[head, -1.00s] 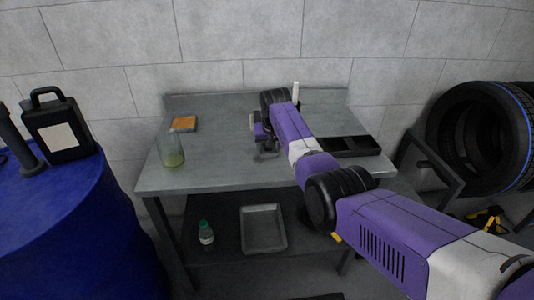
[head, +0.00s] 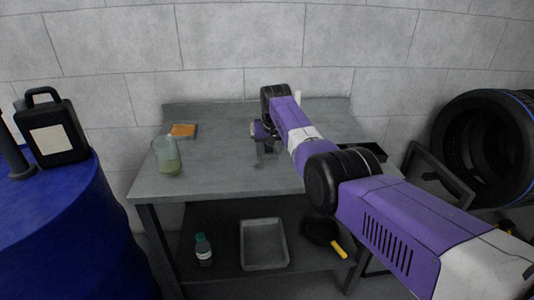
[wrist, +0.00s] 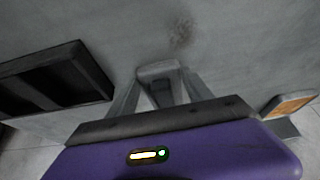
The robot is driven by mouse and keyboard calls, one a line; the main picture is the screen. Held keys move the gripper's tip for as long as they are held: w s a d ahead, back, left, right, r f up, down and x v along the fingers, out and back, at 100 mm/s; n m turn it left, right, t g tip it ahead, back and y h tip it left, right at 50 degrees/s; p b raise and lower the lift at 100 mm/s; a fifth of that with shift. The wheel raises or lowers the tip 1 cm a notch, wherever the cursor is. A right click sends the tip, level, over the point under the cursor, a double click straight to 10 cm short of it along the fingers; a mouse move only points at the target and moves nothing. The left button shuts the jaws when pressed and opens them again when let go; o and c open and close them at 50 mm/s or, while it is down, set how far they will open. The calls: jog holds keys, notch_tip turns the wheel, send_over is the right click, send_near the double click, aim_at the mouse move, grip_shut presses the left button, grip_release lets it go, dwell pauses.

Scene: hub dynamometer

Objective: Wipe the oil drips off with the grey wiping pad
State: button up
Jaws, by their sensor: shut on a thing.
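My gripper (wrist: 160,92) points down over the grey workbench (head: 215,180) and is shut on the grey wiping pad (wrist: 158,69), seen between the fingertips in the wrist view. In the head view my gripper (head: 267,150) is small and partly behind my arm, and the pad is hard to make out. A dark, blotchy oil drip (wrist: 181,33) lies on the bench just beyond the pad in the wrist view, apart from it. I cannot tell whether the pad touches the bench. Other drips may be hidden by my arm.
A glass flask (head: 167,158) and an orange-topped block (head: 183,130) stand at the bench's left. A black tray (wrist: 60,78) is on the opposite side, partly behind my arm in the head view. A bottle (head: 203,250), metal tray (head: 263,244) and pan (head: 320,232) are on the lower shelf.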

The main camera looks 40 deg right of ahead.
jog(key=shift+s+p, duration=0.1)
jog(key=shift+p, duration=0.25)
jog(key=s+a+p, duration=0.2)
jog(key=p, duration=0.5)
jog(key=shift+s, duration=0.25)
jog(key=shift+s+a+f+p, duration=0.2)
jog(key=shift+s+p, duration=0.2)
jog(key=shift+p, duration=0.45)
jog(key=s+a+p, duration=0.1)
jog(key=p, duration=0.2)
jog(key=s+a+p, duration=0.1)
jog(key=s+p, duration=0.1)
jog(key=p, duration=0.1)
jog(key=shift+s+a+r+p, duration=0.1)
jog(key=shift+s+r+p, duration=0.1)
jog(key=shift+p, duration=0.15)
